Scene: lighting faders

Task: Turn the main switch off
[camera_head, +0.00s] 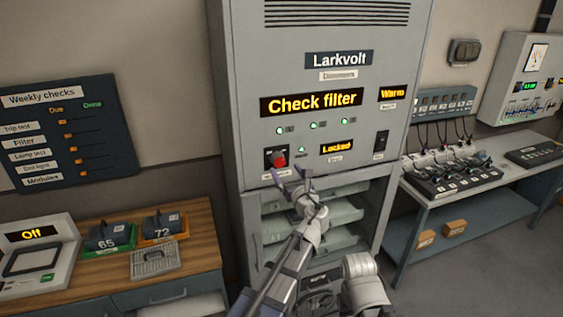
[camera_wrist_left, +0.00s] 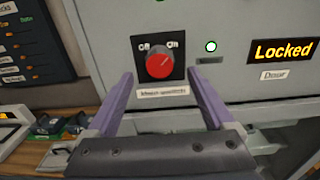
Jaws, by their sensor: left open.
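The main switch is a red rotary knob (camera_head: 279,159) on a black plate, low on the left of the grey Larkvolt cabinet's front. In the left wrist view the knob (camera_wrist_left: 159,66) sits between the labels "Off" at upper left and "On" at upper right. Its light mark points up and right, toward "On". My left gripper (camera_head: 289,175) is open and empty, just below and in front of the switch. In the left wrist view its purple fingers stand on either side of the knob, apart from it. My right gripper is not in view.
The cabinet (camera_head: 235,120) shows "Check filter", "Warm" and "Locked" displays. A black rocker switch (camera_head: 380,141) is to the right. Open shelves (camera_head: 345,210) lie below. A wooden bench (camera_head: 195,245) stands left, a fader table (camera_head: 525,172) right.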

